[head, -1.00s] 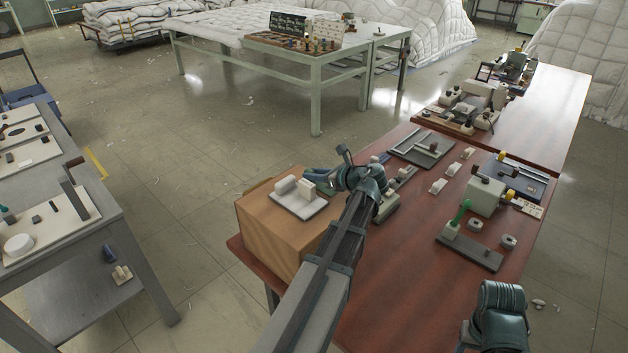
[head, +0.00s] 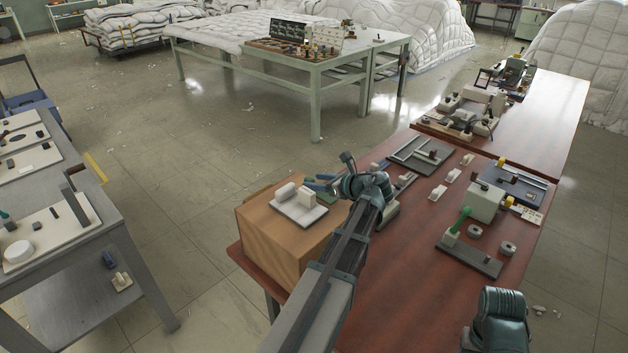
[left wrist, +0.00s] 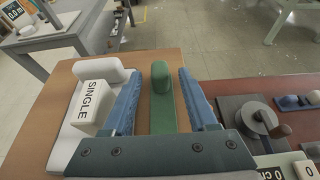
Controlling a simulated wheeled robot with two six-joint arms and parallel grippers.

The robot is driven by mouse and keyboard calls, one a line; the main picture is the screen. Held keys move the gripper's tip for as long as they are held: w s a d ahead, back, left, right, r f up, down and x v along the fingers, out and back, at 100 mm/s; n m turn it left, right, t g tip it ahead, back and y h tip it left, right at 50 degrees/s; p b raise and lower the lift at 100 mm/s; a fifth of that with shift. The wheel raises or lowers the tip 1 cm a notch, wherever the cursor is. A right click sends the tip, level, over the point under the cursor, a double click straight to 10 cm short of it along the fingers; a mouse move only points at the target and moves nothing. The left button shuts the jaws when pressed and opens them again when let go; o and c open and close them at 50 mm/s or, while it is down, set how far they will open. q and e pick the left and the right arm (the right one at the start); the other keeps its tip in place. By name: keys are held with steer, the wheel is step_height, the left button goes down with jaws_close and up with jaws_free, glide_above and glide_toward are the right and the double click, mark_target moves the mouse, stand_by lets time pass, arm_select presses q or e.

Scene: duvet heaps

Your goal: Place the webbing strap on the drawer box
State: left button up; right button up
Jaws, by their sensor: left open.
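The drawer box, a tan wooden box (head: 285,240), stands on the near left corner of the red-brown table. A green piece (left wrist: 162,115) with a raised rounded part, apparently the webbing strap, lies on the box top near its right edge; in the head view only a little green (head: 327,198) shows beside my gripper. My left gripper (head: 320,183) is over the right side of the box. In the left wrist view its blue fingers (left wrist: 160,92) are open on both sides of the green piece, with gaps.
A white plate (head: 301,211) with two pale blocks sits on the box, left of my gripper; one block (left wrist: 92,105) reads "SINGLE". A grey base with a crank (left wrist: 252,120) is right of the gripper. A green-handled device (head: 468,255) stands further right. The table's front middle is fairly clear.

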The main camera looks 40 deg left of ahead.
arm_select(q)
steer(key=p+v, duration=0.3)
steer(key=v, duration=0.7)
steer(key=shift+d+r, duration=0.2)
steer(key=shift+d, duration=0.05)
steer(key=s+d+f+n+h, duration=0.4)
steer(key=s+d+n, duration=0.1)
steer(key=d, duration=0.6)
steer(key=s+d+f+n+g+h, duration=0.1)
steer(key=s+d+f+n+h, duration=0.3)
steer(key=d, duration=0.7)
steer(key=s+d+f+n+h, duration=0.4)
steer(key=s+d, duration=0.4)
steer(key=d, duration=0.3)
steer(key=shift+d+f+n, duration=0.4)
steer(key=shift+f+n, duration=0.35)
steer(key=shift+n, duration=0.35)
steer(key=shift+s, duration=0.1)
